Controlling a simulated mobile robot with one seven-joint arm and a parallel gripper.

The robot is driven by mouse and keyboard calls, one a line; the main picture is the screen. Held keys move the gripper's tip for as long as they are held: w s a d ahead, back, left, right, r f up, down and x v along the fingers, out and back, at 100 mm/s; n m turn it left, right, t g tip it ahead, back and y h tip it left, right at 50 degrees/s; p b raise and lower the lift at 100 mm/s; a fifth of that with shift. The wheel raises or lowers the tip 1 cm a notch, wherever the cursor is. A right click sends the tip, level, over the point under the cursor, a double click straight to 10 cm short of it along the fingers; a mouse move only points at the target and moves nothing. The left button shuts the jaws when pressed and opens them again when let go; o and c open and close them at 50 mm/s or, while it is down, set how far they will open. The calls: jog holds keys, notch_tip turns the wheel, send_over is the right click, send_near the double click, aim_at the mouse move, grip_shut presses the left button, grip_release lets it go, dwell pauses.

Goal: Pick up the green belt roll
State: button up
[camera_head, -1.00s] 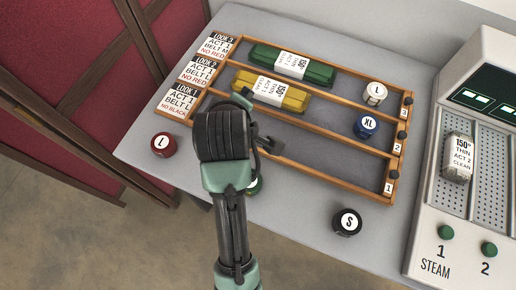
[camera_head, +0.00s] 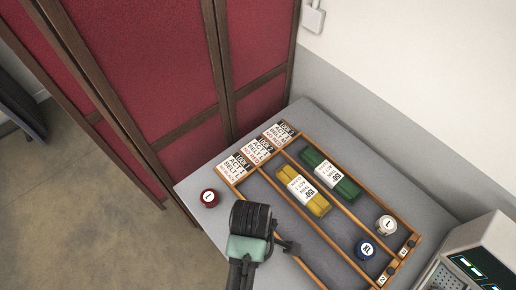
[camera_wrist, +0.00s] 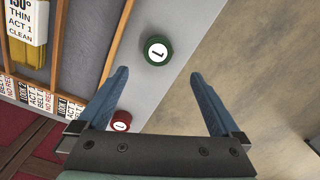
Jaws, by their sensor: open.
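The green belt roll (camera_wrist: 157,51) stands on the grey table in the wrist view, with a white round label on top. It lies ahead of my gripper (camera_wrist: 164,78), between and beyond the lines of its two open blue fingers, and nothing is held. In the head view my wrist hides the roll, and my gripper (camera_head: 290,247) shows only in part at the table's front edge.
A red roll (camera_head: 209,198) stands left on the table (camera_head: 345,130); it also shows in the wrist view (camera_wrist: 121,120). A steam machine (camera_head: 470,262) stands right.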

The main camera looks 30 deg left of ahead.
notch_tip(320, 180, down, 5)
jog(key=shift+f, duration=0.15)
jog(key=shift+w+d+f+p, duration=0.1)
jog(key=shift+f+p, duration=0.2)
jog(key=shift+f, duration=1.1)
jog(key=shift+w+d+f+p, duration=0.1)
jog(key=shift+f+p, duration=0.15)
jog(key=shift+f, duration=1.1)
jog(key=c, duration=1.5)
jog(key=shift+r, duration=0.1)
